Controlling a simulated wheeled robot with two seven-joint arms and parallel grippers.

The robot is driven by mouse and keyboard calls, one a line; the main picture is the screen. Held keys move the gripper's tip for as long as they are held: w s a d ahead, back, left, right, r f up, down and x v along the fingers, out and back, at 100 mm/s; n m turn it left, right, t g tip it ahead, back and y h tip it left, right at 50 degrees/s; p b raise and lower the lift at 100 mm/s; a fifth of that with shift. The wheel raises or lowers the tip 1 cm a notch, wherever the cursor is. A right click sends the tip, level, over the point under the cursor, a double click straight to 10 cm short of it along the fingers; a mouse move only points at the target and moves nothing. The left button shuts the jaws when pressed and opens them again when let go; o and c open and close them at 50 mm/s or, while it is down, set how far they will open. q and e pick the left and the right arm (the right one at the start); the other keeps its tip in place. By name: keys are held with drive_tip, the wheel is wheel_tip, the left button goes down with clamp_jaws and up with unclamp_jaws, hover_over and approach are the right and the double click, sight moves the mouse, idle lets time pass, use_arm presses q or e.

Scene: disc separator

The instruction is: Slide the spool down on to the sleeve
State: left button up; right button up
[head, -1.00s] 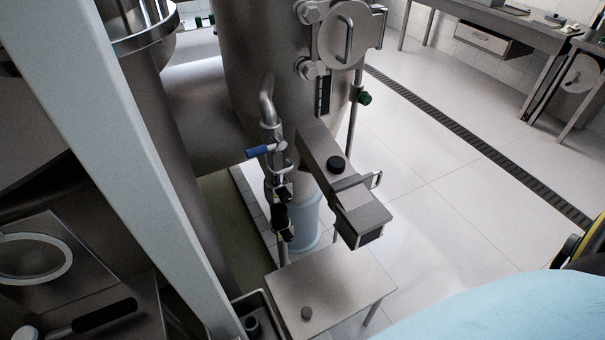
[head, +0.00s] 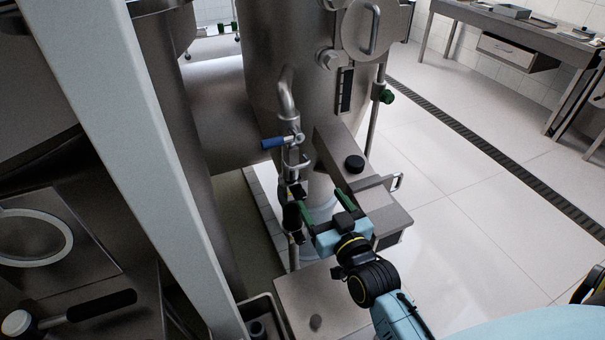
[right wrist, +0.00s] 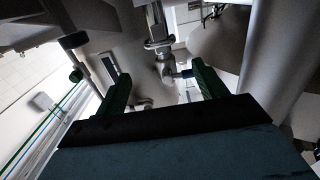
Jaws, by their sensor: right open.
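A vertical steel pipe line hangs under a blue-handled valve (head: 280,142). Below the valve is a short steel length with clamps, which looks like the spool (head: 293,173). Under it is a black section, which looks like the sleeve (head: 291,215). I cannot tell exactly where the two meet. My right gripper (head: 320,191) is open and empty, just right of this line, its left green finger overlapping it in the picture. In the right wrist view, the pipe fittings (right wrist: 162,45) show beyond and between the open fingers (right wrist: 160,77). My left gripper is not in view.
A small steel table (head: 300,295) stands below. A pale post (head: 130,130) crosses the left side. Tiled floor (head: 470,230) is open to the right.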

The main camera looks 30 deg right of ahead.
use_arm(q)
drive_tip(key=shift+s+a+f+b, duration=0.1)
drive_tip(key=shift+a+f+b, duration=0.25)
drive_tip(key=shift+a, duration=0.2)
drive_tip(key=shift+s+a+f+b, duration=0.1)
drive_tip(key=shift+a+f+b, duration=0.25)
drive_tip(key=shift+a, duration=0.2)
use_arm(e)
drive_tip(key=w, duration=1.1)
drive_tip(key=shift+d, duration=0.3)
drive_tip(key=shift+w, duration=0.1)
